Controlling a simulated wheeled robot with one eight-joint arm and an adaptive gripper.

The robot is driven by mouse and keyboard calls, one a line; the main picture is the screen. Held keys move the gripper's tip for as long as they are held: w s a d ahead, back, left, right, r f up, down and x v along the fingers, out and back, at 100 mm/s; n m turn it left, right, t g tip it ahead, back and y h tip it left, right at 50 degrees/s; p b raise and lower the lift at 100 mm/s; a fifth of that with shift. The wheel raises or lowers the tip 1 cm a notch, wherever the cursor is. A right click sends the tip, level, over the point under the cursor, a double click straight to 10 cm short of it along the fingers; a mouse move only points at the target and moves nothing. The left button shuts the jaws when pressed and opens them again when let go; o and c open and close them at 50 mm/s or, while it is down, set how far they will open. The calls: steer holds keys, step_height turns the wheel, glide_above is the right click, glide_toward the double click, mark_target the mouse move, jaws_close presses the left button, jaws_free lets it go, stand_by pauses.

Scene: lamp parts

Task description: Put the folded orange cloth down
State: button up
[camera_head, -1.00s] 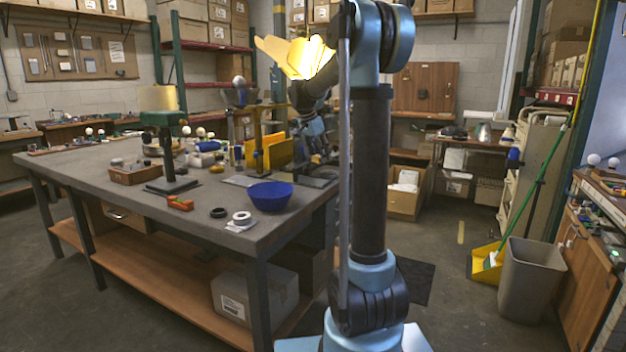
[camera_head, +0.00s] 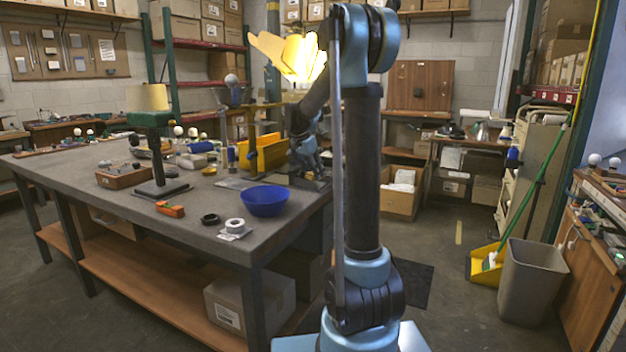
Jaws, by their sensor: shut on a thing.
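My gripper (camera_head: 316,174) is low over the far right part of the grey workbench (camera_head: 215,247), behind the blue bowl, and points down. It is small and dark here, and its fingertips are hard to make out. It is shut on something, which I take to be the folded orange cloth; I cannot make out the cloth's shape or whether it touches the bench. My upper arm stands in front and hides part of the area to the right of the gripper.
A blue bowl (camera_head: 265,201), a white tape roll (camera_head: 234,226), a black ring (camera_head: 210,219) and a small orange object (camera_head: 170,208) lie near the front edge. A yellow upright holder (camera_head: 262,153) stands left of my gripper. A lamp (camera_head: 156,140) stands farther left.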

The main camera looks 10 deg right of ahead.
step_height(320, 180, down, 2)
steer(key=shift+f, duration=0.25)
steer(key=o, duration=1.1)
steer(key=shift+o, duration=0.2)
